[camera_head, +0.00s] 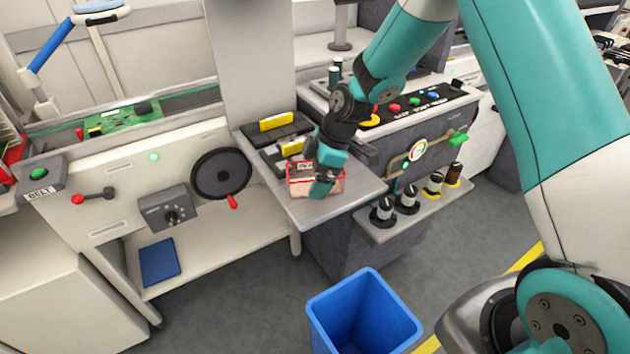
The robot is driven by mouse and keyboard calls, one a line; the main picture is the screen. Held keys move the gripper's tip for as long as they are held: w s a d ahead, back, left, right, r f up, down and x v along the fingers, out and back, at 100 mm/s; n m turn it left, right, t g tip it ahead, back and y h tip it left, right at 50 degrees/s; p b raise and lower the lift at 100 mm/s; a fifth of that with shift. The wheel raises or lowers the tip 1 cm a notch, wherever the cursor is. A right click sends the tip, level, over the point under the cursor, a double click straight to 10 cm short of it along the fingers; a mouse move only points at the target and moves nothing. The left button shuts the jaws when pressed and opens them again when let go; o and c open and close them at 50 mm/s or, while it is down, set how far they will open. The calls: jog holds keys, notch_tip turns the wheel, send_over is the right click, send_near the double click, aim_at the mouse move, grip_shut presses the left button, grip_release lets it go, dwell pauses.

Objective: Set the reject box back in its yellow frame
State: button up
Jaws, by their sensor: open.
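A small box with a red rim and pale reddish sides (300,187), which looks like the reject box, stands on the grey side table (318,214) near its front edge. My gripper (323,187) is open at the box and covers part of its right half. I cannot tell whether the fingers touch it. A yellow frame does not show clearly; any marking under the box or behind my gripper is hidden.
Black trays with yellow blocks (277,121) sit behind the box. A blue bin (362,305) stands on the floor in front. The table's right front part is clear.

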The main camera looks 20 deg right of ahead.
jog(key=c, duration=1)
jog(key=shift+r, duration=0.1)
jog(key=shift+c, duration=0.2)
